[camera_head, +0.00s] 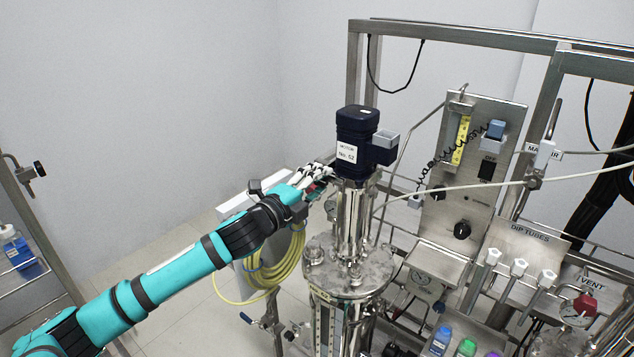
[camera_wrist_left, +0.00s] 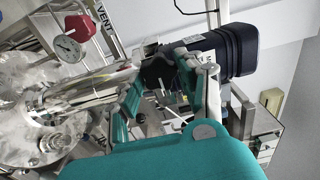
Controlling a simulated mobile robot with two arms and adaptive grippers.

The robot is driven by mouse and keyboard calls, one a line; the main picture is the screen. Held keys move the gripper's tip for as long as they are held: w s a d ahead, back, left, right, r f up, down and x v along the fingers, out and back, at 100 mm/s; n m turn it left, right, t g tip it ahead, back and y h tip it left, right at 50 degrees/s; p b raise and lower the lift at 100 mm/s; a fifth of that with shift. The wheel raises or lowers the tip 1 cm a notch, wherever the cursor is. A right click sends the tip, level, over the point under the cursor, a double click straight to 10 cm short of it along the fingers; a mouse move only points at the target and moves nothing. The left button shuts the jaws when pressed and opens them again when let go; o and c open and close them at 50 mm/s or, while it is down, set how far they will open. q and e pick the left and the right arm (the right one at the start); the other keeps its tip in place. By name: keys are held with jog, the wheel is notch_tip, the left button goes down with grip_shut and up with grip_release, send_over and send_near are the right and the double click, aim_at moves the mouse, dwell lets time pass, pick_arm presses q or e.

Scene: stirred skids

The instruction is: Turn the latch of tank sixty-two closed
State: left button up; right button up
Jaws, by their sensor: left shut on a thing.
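Tank sixty-two (camera_head: 348,285) is a steel vessel with a round lid and a dark blue motor (camera_head: 357,128) labelled "No. 62" on its upright neck. My left gripper (camera_head: 318,174) reaches in from the left and meets the neck just under the motor. In the left wrist view the gripper (camera_wrist_left: 165,78) is shut on a small dark part, which seems to be the latch, between neck and motor (camera_wrist_left: 225,50). My right gripper is not in view.
A steel panel (camera_head: 485,135) with knobs and a coiled cord stands right of the tank. A dip-tubes panel (camera_head: 525,240) and a red-handled gauge (camera_head: 580,308) are further right. A yellow hose coil (camera_head: 285,262) hangs behind my left forearm.

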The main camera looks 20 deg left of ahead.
pick_arm(q)
jog(key=shift+f, duration=0.1)
jog(key=o, duration=1.1)
jog(key=v, duration=1.2)
